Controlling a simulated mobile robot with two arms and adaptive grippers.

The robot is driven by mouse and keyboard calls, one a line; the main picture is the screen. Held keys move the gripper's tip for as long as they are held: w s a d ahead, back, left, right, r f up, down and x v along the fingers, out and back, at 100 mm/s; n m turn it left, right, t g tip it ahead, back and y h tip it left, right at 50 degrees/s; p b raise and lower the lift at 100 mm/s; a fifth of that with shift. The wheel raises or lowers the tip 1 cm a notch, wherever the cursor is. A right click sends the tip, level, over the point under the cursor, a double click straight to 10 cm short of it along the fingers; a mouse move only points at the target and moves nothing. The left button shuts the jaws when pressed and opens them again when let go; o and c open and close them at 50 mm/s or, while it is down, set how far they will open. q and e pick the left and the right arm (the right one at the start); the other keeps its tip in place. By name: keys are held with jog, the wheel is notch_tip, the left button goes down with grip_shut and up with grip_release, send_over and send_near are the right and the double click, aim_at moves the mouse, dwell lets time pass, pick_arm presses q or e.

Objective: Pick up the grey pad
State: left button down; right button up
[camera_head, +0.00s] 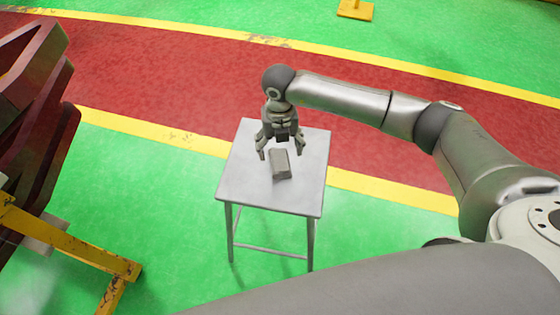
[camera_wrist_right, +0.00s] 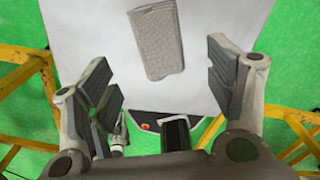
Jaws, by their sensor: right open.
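The grey pad (camera_head: 280,164) is a small block lying on the light grey table (camera_head: 302,198), near the middle of its top. My right gripper (camera_head: 281,154) is open just above the table, at the far side of the pad, with its fingers spread. In the right wrist view the pad (camera_wrist_right: 157,42) lies on the tabletop (camera_wrist_right: 85,25), slightly tilted. There it sits beyond the two open fingers (camera_wrist_right: 165,82) and roughly centred between them, with nothing held. My left gripper is not in view.
The tabletop around the pad is otherwise clear. A yellow frame (camera_head: 75,246) and a dark red structure (camera_head: 30,115) stand at the left, apart from the table. A yellow stand (camera_head: 355,9) is far off at the top. The floor is green and red with yellow lines.

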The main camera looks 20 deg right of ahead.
aim_at(280, 161)
jog(key=shift+s+f+p, duration=0.15)
jog(key=shift+f+p, duration=0.2)
jog(key=shift+f, duration=3.05)
jog(key=c, duration=1)
jog(key=shift+r, duration=0.15)
jog(key=shift+r, duration=0.55)
jog(key=s+a+r, duration=0.1)
jog(key=s+r, duration=0.3)
jog(key=s+a+r, duration=0.2)
jog(key=s+r, duration=0.1)
jog(key=s, duration=0.1)
jog(key=s+a+r+b, duration=0.1)
jog(key=s+a+r, duration=0.1)
jog(key=s+r, duration=0.2)
jog(key=shift+s+a+r, duration=0.25)
jog(key=shift+s+r, duration=0.1)
jog(key=shift+s, duration=0.1)
